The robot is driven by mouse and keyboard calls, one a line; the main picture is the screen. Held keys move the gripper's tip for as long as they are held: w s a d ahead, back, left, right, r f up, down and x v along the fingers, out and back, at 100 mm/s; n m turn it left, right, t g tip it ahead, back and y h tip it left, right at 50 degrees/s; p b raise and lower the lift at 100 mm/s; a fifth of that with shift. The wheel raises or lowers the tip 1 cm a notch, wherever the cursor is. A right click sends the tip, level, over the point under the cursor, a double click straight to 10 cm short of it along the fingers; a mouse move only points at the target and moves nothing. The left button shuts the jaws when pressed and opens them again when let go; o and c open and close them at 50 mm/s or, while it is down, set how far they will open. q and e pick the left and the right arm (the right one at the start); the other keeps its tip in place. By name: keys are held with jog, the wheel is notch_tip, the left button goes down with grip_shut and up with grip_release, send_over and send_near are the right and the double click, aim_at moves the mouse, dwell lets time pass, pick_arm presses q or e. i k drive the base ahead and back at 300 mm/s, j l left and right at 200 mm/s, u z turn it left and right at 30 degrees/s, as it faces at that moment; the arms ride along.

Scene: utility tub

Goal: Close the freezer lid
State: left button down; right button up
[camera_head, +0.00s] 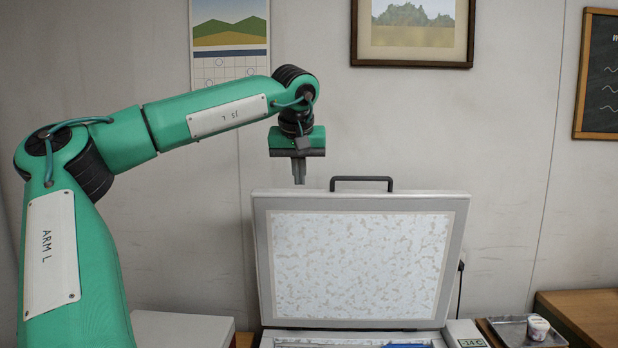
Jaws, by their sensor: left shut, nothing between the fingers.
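The freezer lid (360,265) stands open, raised nearly upright, with its frosted inner panel facing me. A dark handle (362,181) sticks up from the middle of its top edge. Below it, the top of the freezer body (290,340) shows at the bottom edge of the picture, with something blue (405,346) inside; the rest is cut off. My left gripper (299,180) points down just above the lid's top edge, left of the handle. Its fingers are shut with nothing between them; their tips are close to the lid, and I cannot tell if they touch. My right gripper is not in view.
A temperature display (470,342) sits right of the freezer, beside a metal tray (512,331) holding a small tub (538,327). A wooden surface (585,313) is at far right and a white box (183,326) at left. The wall behind carries pictures.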

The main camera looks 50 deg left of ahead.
aim_at(389, 258)
jog(key=i+j, duration=0.2)
jog(key=j, duration=0.2)
jog(key=i+j, duration=0.25)
jog(key=j, duration=0.15)
jog(key=i+j, duration=0.2)
jog(key=j, duration=0.2)
